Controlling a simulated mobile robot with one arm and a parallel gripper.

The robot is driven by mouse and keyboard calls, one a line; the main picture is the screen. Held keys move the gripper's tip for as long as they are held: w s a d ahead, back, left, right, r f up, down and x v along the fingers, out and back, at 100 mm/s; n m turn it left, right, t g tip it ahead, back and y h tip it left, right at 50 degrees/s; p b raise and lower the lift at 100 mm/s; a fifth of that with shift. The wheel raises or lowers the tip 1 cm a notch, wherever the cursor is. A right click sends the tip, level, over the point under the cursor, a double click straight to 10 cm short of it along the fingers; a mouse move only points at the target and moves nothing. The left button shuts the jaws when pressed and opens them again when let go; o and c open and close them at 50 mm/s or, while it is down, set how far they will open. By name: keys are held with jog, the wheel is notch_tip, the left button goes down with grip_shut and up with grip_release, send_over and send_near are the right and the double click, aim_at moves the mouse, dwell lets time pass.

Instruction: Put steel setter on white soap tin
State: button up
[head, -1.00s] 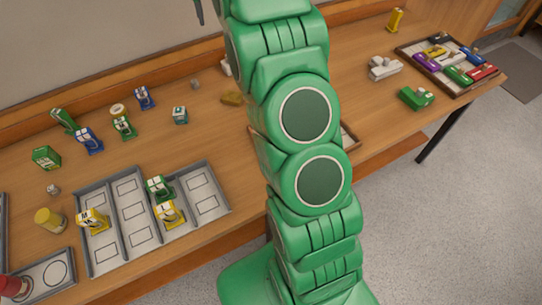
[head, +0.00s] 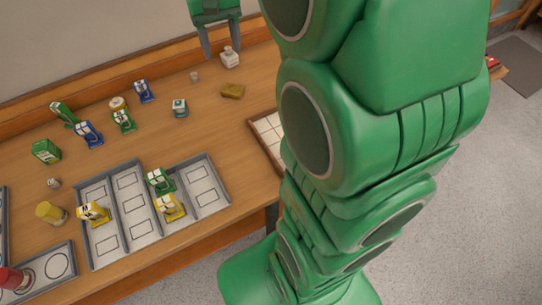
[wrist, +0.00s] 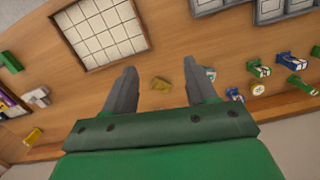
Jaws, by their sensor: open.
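My gripper (head: 222,50) is open and empty, its fingers pointing down over the back of the bench. I cannot tell for sure which thing is the steel setter or the white soap tin. A small white container (head: 230,58) with a greyish top stands close by the gripper at the back. A small grey piece (head: 194,77) stands left of it. Another small grey piece (head: 53,183) lies at the left. A white blocky thing (wrist: 38,97) shows in the wrist view.
A grey compartment tray (head: 107,246) holds several yellow and green clamp-like things. Several blue and green ones stand behind it. A gridded white tray (head: 268,134) is partly hidden by my arm.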

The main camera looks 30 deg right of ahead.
jog(key=s+a+f+n, duration=0.1)
jog(key=s+f, duration=0.2)
jog(key=s, duration=1)
jog(key=s+a+f, duration=0.1)
jog(key=s+f, duration=0.2)
jog(key=s, duration=1.1)
jog(key=shift+a+f+n+g, duration=0.2)
jog(key=shift+a+n+g, duration=0.1)
jog(key=shift+n, duration=0.1)
